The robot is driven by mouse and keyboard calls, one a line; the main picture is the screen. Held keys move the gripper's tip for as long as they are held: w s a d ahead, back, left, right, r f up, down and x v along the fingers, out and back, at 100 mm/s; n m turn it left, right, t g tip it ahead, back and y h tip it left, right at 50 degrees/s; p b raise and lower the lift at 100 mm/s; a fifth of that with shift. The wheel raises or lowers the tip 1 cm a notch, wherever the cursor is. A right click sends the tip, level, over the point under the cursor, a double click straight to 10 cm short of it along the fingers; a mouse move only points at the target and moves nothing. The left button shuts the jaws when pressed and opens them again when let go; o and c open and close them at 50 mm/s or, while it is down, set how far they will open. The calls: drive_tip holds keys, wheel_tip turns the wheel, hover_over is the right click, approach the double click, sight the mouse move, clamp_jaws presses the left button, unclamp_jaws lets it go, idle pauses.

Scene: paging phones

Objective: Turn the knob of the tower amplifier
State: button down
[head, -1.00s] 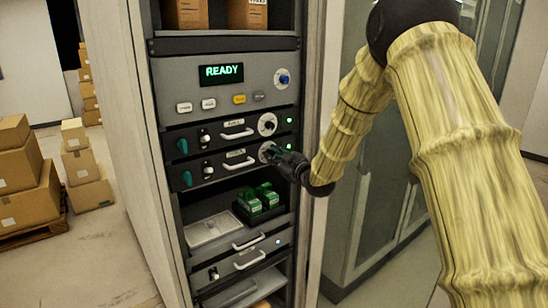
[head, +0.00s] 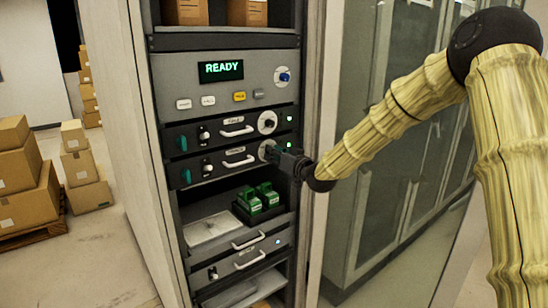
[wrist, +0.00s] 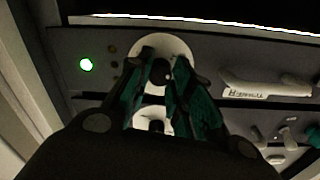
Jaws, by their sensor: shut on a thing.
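Two black amplifier panels sit one above the other in the rack, an upper one (head: 207,139) and a lower one (head: 207,170). Their labels are too small to read surely. Each has a round pale dial with a dark knob at its right end. My gripper (head: 273,154) reaches in from the right and is shut on the lower panel's knob, which it mostly hides in the head view. In the wrist view its teal fingers (wrist: 161,76) flank that dark knob (wrist: 160,72) on its pale dial. The upper knob (head: 268,122) is free.
A grey panel with a READY display (head: 221,71), buttons and a blue knob (head: 284,77) is above. Green blocks (head: 258,198) stand on a shelf below. Glass-door cabinets (head: 375,170) stand right of the rack. Cartons (head: 28,180) are stacked at far left.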

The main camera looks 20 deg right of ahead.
drive_tip(key=shift+d+f+m+y+b, duration=0.15)
drive_tip(key=shift+m+y+b, duration=0.1)
drive_tip(key=shift+m+b, duration=5.65)
drive_tip(key=shift+d+m+y+b, duration=0.1)
drive_tip(key=shift+m+y+b, duration=0.15)
drive_tip(key=shift+m+b, duration=5.6)
drive_tip(key=m+p, duration=0.2)
drive_tip(key=m, duration=0.1)
drive_tip(key=c, duration=1.2)
unclamp_jaws()
drive_tip(key=shift+c, duration=0.2)
drive_tip(key=shift+a, duration=0.1)
